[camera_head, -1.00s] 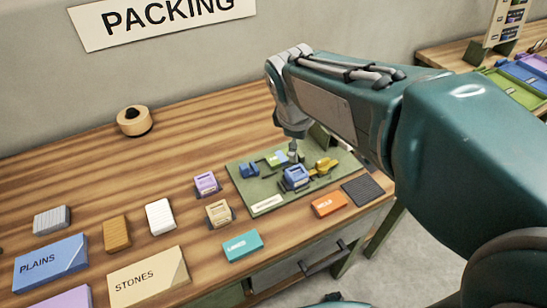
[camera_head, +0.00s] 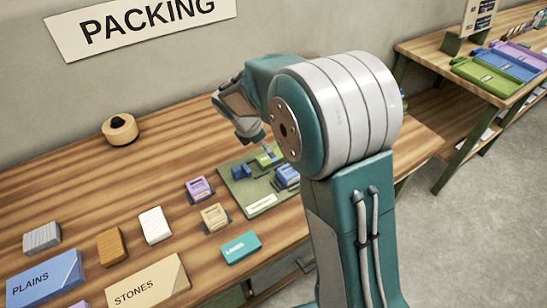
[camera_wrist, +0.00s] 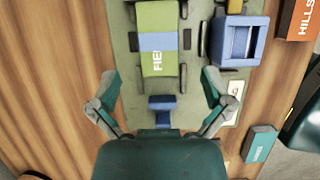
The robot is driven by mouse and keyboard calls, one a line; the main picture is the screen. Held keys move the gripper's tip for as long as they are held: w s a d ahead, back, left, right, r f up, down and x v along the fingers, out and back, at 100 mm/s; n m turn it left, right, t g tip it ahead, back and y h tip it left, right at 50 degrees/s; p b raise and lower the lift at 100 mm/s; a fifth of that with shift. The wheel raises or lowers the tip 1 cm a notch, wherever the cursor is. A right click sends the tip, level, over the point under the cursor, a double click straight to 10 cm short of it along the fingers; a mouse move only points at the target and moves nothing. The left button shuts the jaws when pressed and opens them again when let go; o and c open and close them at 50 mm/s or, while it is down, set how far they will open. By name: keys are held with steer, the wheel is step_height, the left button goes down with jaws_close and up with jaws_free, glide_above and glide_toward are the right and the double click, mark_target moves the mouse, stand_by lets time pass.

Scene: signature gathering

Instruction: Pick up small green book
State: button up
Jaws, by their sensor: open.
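In the head view the green book (camera_head: 268,159) shows small near the arm's tip. My gripper (camera_wrist: 160,92) is open and empty, its fingertips wide apart below the book in the wrist view. My gripper also shows in the head view (camera_head: 266,146), above the mat. The fingers are not around the book.
A blue block-like holder (camera_wrist: 240,42) stands right of the book, and a small blue piece (camera_wrist: 162,102) lies below it. An orange HILLS book (camera_wrist: 299,18) and teal LAKES book (camera_head: 240,247) lie nearby. The wooden table (camera_head: 75,190) has clear room at left.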

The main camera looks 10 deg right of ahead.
mark_target(267, 158)
steer(key=f, duration=0.5)
steer(key=shift+w, duration=0.25)
steer(key=shift+d+f, duration=0.2)
steer(key=shift+d, duration=0.3)
steer(key=c, duration=0.9)
steer(key=shift+a, duration=0.25)
steer(key=c, duration=0.4)
steer(key=shift+r, duration=0.1)
